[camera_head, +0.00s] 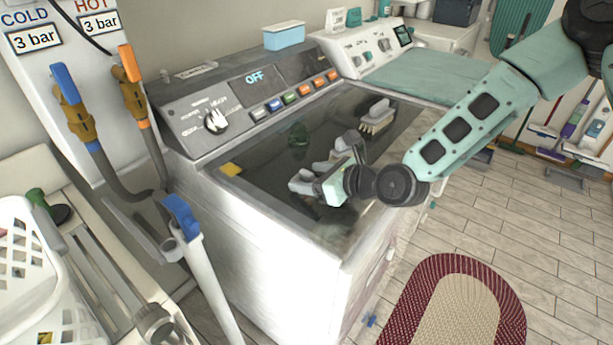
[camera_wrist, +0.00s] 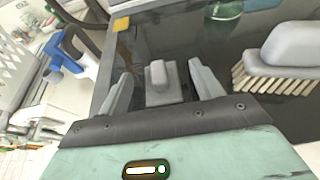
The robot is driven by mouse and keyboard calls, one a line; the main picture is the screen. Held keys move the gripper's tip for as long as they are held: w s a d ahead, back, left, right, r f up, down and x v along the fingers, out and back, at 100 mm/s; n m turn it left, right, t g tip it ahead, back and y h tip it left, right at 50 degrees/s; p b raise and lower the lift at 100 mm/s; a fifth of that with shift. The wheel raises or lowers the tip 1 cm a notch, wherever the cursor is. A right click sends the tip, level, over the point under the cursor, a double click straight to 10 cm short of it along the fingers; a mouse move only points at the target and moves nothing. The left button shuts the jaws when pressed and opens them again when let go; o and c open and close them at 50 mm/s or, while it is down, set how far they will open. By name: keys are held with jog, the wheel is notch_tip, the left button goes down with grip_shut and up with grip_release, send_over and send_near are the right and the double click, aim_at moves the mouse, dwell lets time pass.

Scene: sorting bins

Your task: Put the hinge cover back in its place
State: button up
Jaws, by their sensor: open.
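A small grey piece with a raised rounded block, which looks like the hinge cover (camera_wrist: 158,82), lies on the dark glass top of the washing machine (camera_head: 262,232). In the wrist view it sits between the two grey fingers of my gripper (camera_wrist: 160,70), with a visible gap on each side. In the head view my gripper (camera_head: 307,174) is low over the glass, fingers apart, and it partly hides the piece. I cannot tell where on the machine the cover's place is.
A scrubbing brush (camera_head: 377,117) lies on the glass behind my gripper, to the right in the wrist view (camera_wrist: 285,50). A green glass object (camera_head: 298,134) and a yellow piece (camera_head: 230,169) are also on top. The control panel (camera_head: 245,100) rises along the back.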

jog(key=c, duration=1)
jog(key=shift+c, duration=0.2)
